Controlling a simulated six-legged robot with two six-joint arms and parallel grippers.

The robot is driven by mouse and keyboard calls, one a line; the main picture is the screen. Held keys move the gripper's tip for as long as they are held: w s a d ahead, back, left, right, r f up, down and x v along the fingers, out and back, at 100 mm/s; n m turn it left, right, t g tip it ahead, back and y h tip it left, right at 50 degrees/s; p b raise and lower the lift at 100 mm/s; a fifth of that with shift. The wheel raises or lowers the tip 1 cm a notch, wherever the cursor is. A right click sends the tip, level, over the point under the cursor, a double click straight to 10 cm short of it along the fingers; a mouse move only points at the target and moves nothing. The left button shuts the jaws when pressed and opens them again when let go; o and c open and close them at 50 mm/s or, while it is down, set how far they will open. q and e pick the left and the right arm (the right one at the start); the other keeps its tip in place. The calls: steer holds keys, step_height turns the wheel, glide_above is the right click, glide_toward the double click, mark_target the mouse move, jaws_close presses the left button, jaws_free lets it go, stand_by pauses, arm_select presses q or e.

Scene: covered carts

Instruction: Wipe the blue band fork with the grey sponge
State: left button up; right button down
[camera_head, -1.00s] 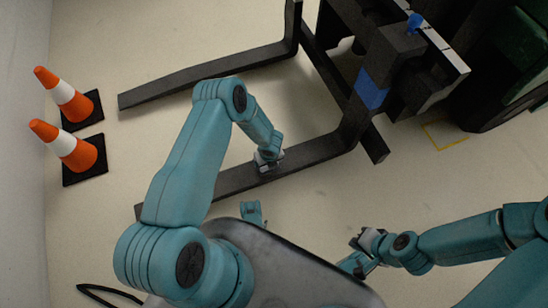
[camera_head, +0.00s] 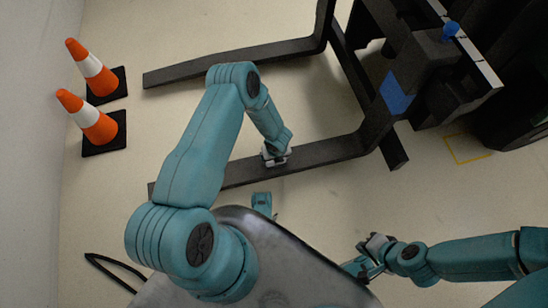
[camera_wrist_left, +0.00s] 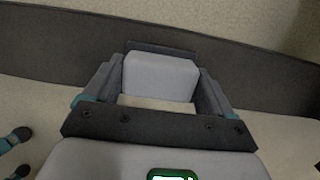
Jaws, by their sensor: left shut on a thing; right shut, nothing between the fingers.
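The blue band fork (camera_head: 325,150) is the nearer of two long dark forks in the head view, with a blue band (camera_head: 396,92) on its upright at the right. My left gripper (camera_head: 275,157) is over the middle of this fork. In the left wrist view it is shut on the grey sponge (camera_wrist_left: 160,77), a pale block between its fingers. The dark fork (camera_wrist_left: 50,50) runs across behind the sponge there. The sponge's underside is hidden, so I cannot tell whether it touches the fork. My right gripper (camera_head: 368,258) is shut and empty, low beside my body.
The other fork (camera_head: 225,64) lies parallel, farther off. Two orange and white cones (camera_head: 92,68) stand at the left near the wall. The dark forklift body (camera_head: 440,65) fills the upper right. Floor is clear between the forks and right of my body.

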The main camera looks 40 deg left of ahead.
arm_select(q)
steer(key=shift+w+d+f+b, duration=0.3)
steer(key=shift+w+d+b, duration=0.25)
steer(key=shift+w+d, duration=0.15)
steer(key=shift+w+d+b, duration=0.3)
steer(key=shift+w+d, duration=0.1)
steer(key=shift+w, duration=0.05)
steer(key=shift+c, duration=0.3)
steer(key=shift+w+d+b, duration=0.85)
steer(key=shift+w+d, duration=0.1)
steer(key=shift+w, duration=0.15)
steer(key=shift+w+d, duration=0.5)
steer(key=shift+w, duration=0.1)
steer(key=shift+w+d+r+b, duration=0.15)
steer(key=shift+w+d+b, duration=0.25)
steer(key=shift+w+d, duration=0.2)
steer(key=shift+w+d+r, duration=0.1)
steer(key=shift+w+d, duration=0.7)
steer(key=shift+w, duration=0.25)
steer(key=shift+w+d, duration=0.75)
steer(key=shift+w, duration=0.25)
